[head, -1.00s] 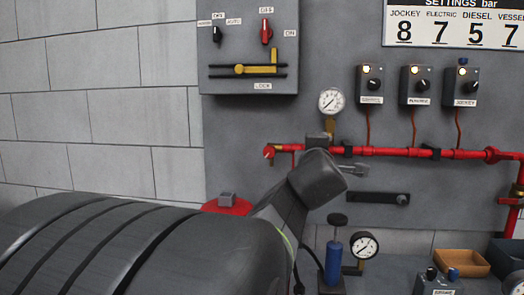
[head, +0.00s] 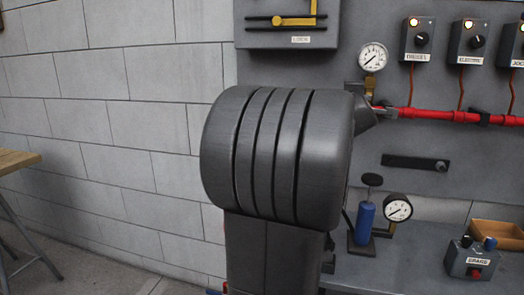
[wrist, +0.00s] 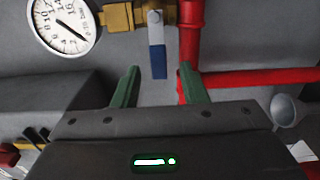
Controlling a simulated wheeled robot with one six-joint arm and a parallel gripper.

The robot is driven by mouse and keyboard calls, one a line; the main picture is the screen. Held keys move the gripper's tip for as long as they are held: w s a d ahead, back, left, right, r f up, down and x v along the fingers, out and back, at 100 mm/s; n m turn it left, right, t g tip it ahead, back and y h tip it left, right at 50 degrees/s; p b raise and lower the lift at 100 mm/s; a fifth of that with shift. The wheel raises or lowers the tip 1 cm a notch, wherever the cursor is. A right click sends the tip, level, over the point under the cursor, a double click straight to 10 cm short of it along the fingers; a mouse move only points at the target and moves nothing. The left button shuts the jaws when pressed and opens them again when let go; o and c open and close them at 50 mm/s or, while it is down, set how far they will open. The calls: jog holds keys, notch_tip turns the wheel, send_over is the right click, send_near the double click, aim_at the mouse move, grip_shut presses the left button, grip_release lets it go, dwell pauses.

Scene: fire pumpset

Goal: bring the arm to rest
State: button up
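My arm (head: 275,150) is raised and folded in the middle of the head view, in front of the grey panel. My gripper is mostly hidden behind it there. In the wrist view my gripper (wrist: 159,76) shows two green fingers spread apart with nothing between them. A valve lever with a blue end (wrist: 157,60) hangs beyond the fingertips. I cannot tell how far away it is.
A red pipe (head: 450,115) and a gauge (head: 372,57) are on the panel right of my arm. A blue hand pump (head: 363,222), second gauge (head: 397,208) and CRANK box (head: 471,259) stand on the bench. A wooden table (head: 18,160) is at left.

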jog(key=shift+x, duration=0.8)
jog(key=shift+s, duration=0.1)
jog(key=p+v, duration=0.2)
jog(key=v, duration=1.2)
jog(key=w+d+r+m, duration=0.1)
jog(key=w+d, duration=0.3)
jog(key=w, duration=0.9)
jog(key=shift+w+r+m, duration=0.15)
jog(key=shift+w+m, duration=0.15)
jog(key=shift+m, duration=0.5)
jog(key=shift+a, duration=0.1)
